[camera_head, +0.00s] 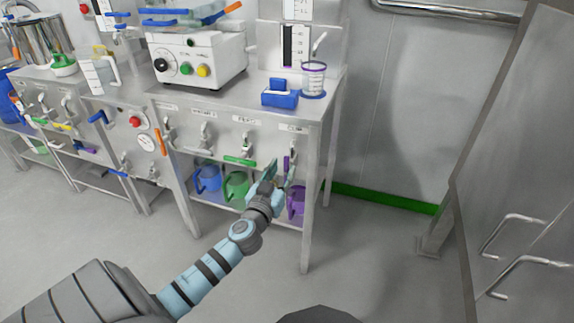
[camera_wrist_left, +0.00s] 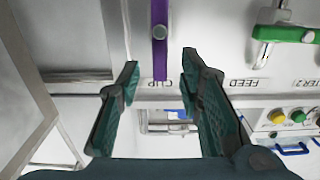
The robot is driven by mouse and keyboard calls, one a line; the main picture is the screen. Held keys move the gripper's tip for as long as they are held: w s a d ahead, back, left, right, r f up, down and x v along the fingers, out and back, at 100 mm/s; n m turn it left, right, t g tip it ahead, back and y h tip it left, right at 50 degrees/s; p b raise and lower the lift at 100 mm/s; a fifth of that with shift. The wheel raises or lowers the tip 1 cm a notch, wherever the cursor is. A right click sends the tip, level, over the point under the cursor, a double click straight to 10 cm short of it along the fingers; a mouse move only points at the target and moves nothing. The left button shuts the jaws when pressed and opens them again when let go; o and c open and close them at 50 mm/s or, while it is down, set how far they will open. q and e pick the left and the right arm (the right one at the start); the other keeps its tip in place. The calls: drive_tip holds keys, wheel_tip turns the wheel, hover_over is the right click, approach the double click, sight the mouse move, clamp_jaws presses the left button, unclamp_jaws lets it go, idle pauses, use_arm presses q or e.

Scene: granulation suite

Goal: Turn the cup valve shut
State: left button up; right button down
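The cup valve's purple lever (camera_head: 286,163) is on the bench front under the CUP label (camera_head: 297,129), and it stands upright. In the left wrist view, which is upside down, the purple lever (camera_wrist_left: 161,58) runs vertically by the CUP label (camera_wrist_left: 161,83). My left gripper (camera_head: 281,169) is open in front of the lever. In the wrist view its fingers (camera_wrist_left: 163,72) lie to either side of the lever's end with gaps on both sides. I cannot tell how far the lever reaches between them. My right gripper is not in view.
The FEED valve's green lever (camera_head: 240,161) lies level to the left. A purple jug (camera_head: 297,201) and a green jug (camera_head: 236,186) stand on the shelf below. A purple-rimmed cup (camera_head: 313,77) and a blue block (camera_head: 280,95) stand on the bench top. The floor to the right is clear.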

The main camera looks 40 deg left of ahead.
sight(286, 165)
use_arm(q)
drive_tip(key=x, duration=0.4)
drive_tip(key=shift+w+a, duration=0.1)
drive_tip(key=shift+w, duration=0.05)
clamp_jaws()
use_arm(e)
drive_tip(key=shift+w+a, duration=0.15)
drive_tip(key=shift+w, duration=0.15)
use_arm(q)
drive_tip(key=shift+f, duration=0.1)
drive_tip(key=shift+w+d+f+m+b, duration=0.2)
drive_tip(key=shift+d+f+m, duration=0.35)
drive_tip(key=shift+m, duration=2.5)
drive_tip(key=shift+w+d+f+m+b, duration=0.2)
drive_tip(key=shift+d+f+m, duration=0.35)
drive_tip(key=shift+m, duration=2.45)
drive_tip(key=shift+w+d+f+m+b, duration=0.1)
drive_tip(key=shift+d+f+m+b, duration=0.35)
drive_tip(key=shift+m, duration=2.6)
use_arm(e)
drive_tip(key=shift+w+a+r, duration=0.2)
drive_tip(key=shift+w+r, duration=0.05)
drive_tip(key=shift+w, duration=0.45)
use_arm(q)
drive_tip(key=shift+f, duration=0.2)
